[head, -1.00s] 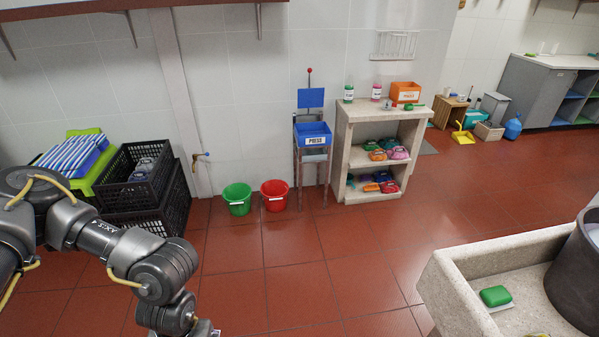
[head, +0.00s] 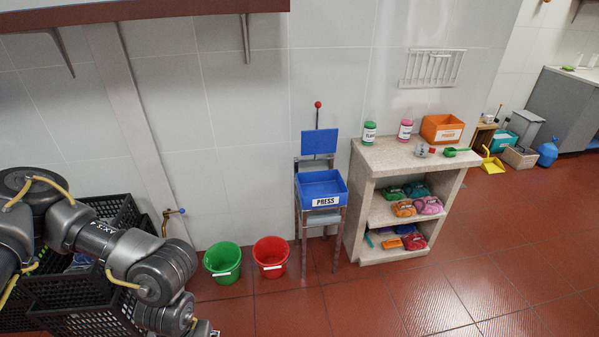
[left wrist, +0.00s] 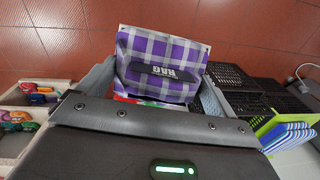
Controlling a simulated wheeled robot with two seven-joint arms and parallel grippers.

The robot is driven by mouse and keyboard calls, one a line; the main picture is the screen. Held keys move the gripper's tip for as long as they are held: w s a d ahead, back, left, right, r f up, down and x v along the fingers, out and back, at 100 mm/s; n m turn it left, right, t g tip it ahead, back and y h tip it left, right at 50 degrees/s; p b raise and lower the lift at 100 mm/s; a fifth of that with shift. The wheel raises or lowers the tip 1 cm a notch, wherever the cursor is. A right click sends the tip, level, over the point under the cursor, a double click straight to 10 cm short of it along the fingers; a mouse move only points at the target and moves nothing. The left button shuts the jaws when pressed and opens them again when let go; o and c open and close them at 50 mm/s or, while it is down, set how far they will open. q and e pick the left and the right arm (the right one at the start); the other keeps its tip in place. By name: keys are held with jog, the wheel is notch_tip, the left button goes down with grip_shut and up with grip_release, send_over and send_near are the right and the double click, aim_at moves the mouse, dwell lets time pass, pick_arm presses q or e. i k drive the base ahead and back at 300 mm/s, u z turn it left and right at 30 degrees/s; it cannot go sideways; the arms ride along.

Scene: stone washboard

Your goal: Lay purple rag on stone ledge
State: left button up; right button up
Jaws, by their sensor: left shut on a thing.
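The purple rag (left wrist: 165,50), a purple, white and grey checked cloth with a dark label, shows in the left wrist view. My left gripper (left wrist: 155,90) is shut on it, with a grey finger on either side. In the head view my left arm comes in from the left and its gripper end is cut off at the bottom edge. A pale stone shelf unit (head: 385,154) stands against the wall right of centre; I cannot tell whether its top is the stone ledge. My right gripper is not in view.
On the unit's top stand a green jar (head: 369,133), a pink jar (head: 405,130) and an orange box (head: 441,129). Left of it are a blue press tray (head: 322,187), a red bucket (head: 271,257) and a green bucket (head: 223,262). Black crates (head: 90,290) stand left. Red floor is open at right.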

aim_at(386, 157)
jog(key=i, duration=1)
jog(key=z, duration=2.2)
jog(key=i, duration=2.75)
jog(key=u, duration=1.8)
